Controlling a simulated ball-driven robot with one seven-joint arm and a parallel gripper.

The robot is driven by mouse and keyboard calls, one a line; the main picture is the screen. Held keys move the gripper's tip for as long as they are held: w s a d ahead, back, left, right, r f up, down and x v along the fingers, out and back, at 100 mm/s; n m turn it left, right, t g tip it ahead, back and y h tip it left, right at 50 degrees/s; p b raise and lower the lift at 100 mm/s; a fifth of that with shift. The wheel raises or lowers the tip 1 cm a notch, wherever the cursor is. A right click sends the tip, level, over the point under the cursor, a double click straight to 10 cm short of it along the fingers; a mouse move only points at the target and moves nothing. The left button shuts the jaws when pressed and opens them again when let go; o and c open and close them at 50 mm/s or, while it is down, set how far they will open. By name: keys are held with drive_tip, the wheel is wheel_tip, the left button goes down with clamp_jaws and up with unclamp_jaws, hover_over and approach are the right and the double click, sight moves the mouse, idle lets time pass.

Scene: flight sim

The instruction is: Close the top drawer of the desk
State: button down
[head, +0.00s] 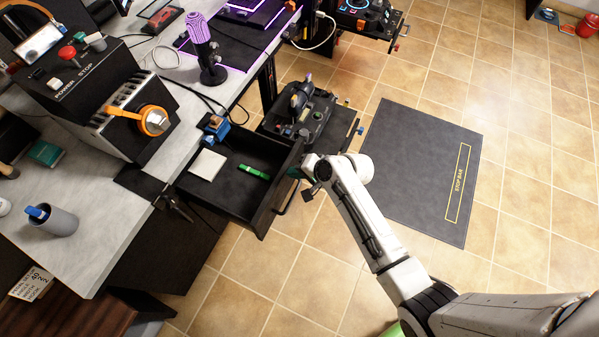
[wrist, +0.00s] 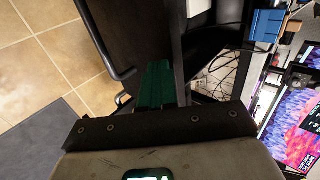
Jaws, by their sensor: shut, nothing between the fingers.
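The black top drawer (head: 228,193) of the desk (head: 85,235) stands pulled out in the head view. It holds a white square pad (head: 207,164) and a green item (head: 254,172). Its dark front panel with a bar handle (head: 290,197) faces right, and the handle (wrist: 108,45) also shows in the wrist view. My gripper (head: 295,172) is at the far corner of the drawer front. In the wrist view its green fingers (wrist: 157,84) are together and empty, close to the dark panel. I cannot tell whether they touch it.
A control box (head: 95,95) with an orange-ringed knob and a grey cup (head: 55,221) stand on the desk. A blue item (head: 216,127) sits by the drawer's back corner. A pedal unit (head: 307,118) is just beyond the drawer. A dark mat (head: 415,165) lies on open tiled floor.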

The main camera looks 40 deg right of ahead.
drive_tip(key=w+a+b, duration=0.3)
drive_tip(key=w+a, duration=0.2)
drive_tip(key=w, duration=0.4)
drive_tip(key=w+a+b, duration=0.4)
drive_tip(key=w+a, duration=0.2)
drive_tip(key=w, duration=0.3)
drive_tip(key=shift+w, duration=0.35)
drive_tip(key=shift+d, duration=0.1)
